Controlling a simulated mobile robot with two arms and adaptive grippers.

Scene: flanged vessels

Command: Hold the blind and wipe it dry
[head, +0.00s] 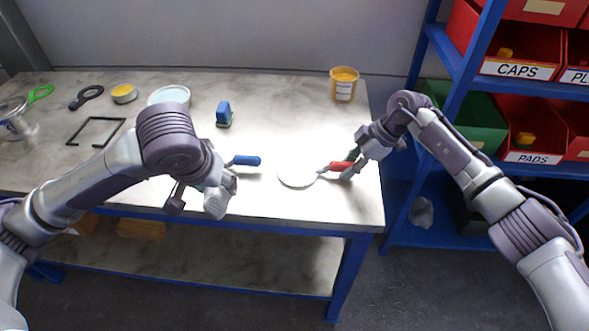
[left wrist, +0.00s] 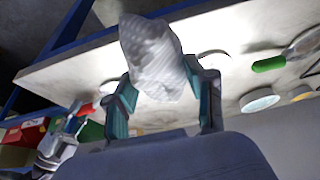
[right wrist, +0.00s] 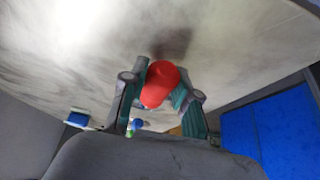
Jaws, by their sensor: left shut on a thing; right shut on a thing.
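The blind is a pale flat disc (head: 297,176) with a short stem and a red handle (head: 341,166). It lies on or just above the front right part of the table; I cannot tell which. My right gripper (head: 352,170) is shut on the red handle, whose end also fills the jaws in the right wrist view (right wrist: 160,85). My left gripper (head: 200,192) is shut on a crumpled grey cloth (head: 219,197), held at the table's front edge, left of the disc and apart from it. The cloth hangs between the fingers in the left wrist view (left wrist: 152,60).
A blue-handled tool (head: 245,160) lies between my left gripper and the disc, partly hidden. A blue rack (head: 463,85) with red bins stands at right.

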